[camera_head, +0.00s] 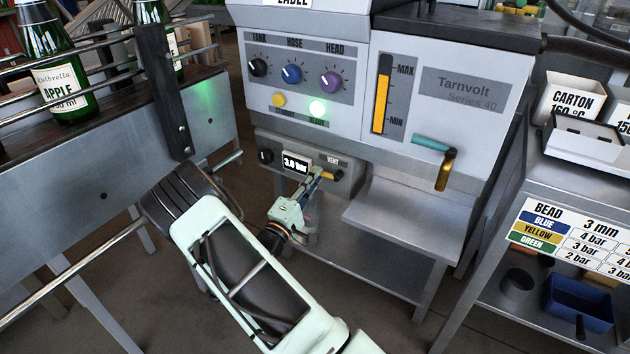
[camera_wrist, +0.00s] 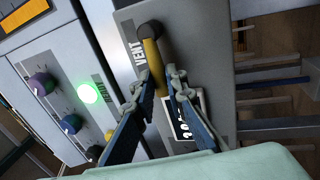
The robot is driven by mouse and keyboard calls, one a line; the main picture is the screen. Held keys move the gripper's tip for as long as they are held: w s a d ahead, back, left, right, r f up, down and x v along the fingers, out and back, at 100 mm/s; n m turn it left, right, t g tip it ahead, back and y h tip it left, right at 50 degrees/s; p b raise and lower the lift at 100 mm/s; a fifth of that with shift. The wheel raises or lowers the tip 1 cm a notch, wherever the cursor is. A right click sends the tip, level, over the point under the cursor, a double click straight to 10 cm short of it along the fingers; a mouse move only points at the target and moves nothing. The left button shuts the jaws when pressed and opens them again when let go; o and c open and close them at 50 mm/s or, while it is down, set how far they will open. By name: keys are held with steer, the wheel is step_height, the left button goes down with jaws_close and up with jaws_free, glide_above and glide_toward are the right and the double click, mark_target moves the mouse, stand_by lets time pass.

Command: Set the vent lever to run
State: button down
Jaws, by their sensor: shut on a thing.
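The vent lever (camera_head: 327,175) is a short yellow handle with a dark end, on the lower grey panel (camera_head: 272,143) of the machine, just below the word VENT. It lies nearly level along the panel in the head view. In the wrist view the yellow lever (camera_wrist: 152,62) runs from its dark round end down between the fingers. My gripper (camera_head: 316,173) is at the lever's left part; in the wrist view my gripper (camera_wrist: 161,80) has its fingertips on either side of the yellow handle, shut on it. The fingers hide part of the handle. No run mark is readable.
A metal shelf (camera_head: 400,215) juts out at right, below a teal-and-yellow handle (camera_head: 444,165). A conveyor (camera_head: 110,125) with green bottles stands left. The ready lamp (camera_head: 317,108) glows green.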

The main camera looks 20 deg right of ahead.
stand_by(0.4)
steer(key=c, duration=1.9)
jaws_free()
steer(key=shift+c, duration=0.2)
steer(key=v, duration=1.2)
